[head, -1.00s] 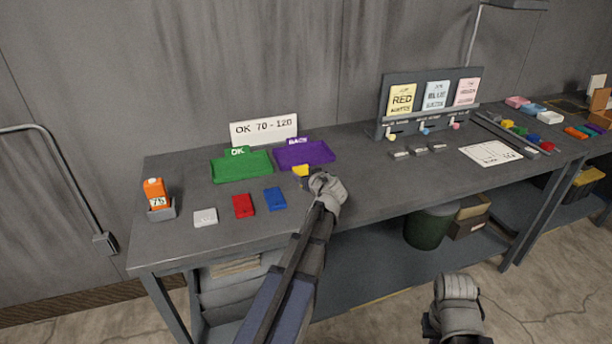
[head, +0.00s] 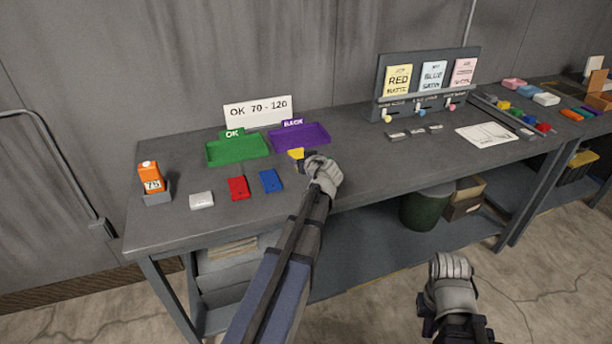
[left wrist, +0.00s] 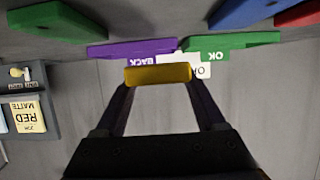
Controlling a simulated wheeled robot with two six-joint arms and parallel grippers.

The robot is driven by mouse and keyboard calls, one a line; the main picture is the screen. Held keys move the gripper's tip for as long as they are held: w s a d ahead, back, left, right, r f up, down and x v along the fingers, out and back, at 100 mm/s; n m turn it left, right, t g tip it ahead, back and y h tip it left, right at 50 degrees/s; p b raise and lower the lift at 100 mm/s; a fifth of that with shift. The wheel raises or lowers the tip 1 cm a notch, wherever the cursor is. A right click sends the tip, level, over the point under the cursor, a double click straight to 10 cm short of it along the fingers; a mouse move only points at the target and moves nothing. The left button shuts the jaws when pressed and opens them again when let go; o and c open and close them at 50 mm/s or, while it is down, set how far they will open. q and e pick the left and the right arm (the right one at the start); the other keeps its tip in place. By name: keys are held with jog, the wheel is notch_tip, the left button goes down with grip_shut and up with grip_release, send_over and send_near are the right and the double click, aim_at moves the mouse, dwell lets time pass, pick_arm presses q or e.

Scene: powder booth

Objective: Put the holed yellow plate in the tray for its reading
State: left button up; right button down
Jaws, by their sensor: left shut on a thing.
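My left gripper (head: 305,161) is shut on the yellow plate (head: 296,154) in front of the purple BACK tray (head: 314,138). In the left wrist view the yellow plate (left wrist: 158,74) sits between both fingertips, edge-on; its hole is not visible. I cannot tell how high it is above the bench. The green OK tray (head: 225,153) stands left of the purple one. An orange gauge (head: 151,176) in a grey holder reads what looks like 75. The sign (head: 258,111) behind the trays says OK 70 - 120. My right gripper (head: 450,268) hangs low before the bench; its fingers are unclear.
A board with colour cards (head: 428,84) stands at the back right. A paper sheet (head: 487,135) lies near it. Bare bench lies between my gripper and the sheet.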

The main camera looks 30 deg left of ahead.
aim_at(302, 179)
pick_arm(q)
jog(key=shift+f+b, duration=2.45)
jog(key=shift+f, duration=0.5)
jog(key=shift+f, duration=0.15)
jog(key=shift+f, duration=0.15)
jog(key=o, duration=1.5)
jog(key=shift+o, duration=0.2)
